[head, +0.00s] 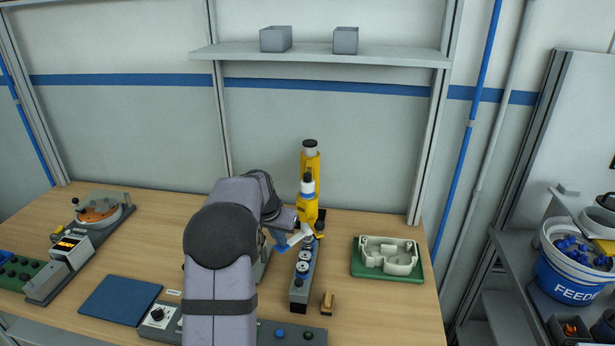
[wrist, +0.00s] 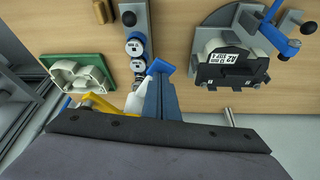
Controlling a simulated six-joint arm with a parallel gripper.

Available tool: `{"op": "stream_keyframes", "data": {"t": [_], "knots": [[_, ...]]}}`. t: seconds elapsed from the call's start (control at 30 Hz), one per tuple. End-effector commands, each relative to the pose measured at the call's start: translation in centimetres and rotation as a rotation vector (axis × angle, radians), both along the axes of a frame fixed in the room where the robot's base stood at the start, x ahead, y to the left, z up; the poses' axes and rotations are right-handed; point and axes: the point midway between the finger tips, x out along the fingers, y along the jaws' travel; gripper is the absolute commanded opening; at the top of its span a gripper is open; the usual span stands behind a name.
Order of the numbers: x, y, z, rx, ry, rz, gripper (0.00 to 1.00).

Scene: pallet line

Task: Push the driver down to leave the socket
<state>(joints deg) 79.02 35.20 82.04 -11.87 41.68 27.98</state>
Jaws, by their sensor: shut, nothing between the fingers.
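The yellow driver (head: 308,205) stands upright over the far end of a narrow grey socket rack (head: 299,292) in the head view. In the wrist view part of its yellow body (wrist: 97,102) shows at lower left. Round sockets (head: 302,267) sit in a row along the rack; they also show in the wrist view (wrist: 136,48). My gripper (head: 284,246) has blue fingers and is shut and empty, just left of the driver's lower part. A white part lies beside the fingers (wrist: 160,70). I cannot tell whether they touch the driver. The driver's lower tip is hidden.
A green tray (head: 388,276) with a pale housing lies right of the rack. A small wooden block (head: 328,303) stands near it. A black-and-white fixture with a blue lever (wrist: 232,66) is near my gripper. A blue mat (head: 120,301) lies at left.

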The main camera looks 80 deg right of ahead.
Motion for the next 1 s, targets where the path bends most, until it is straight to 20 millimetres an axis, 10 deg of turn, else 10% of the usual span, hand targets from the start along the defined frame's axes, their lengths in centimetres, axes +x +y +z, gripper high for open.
{"op": "stream_keyframes", "data": {"t": [1.0], "knots": [[0.0,0.2,-3.3,0.008,0.001,-0.001,0.00]]}}
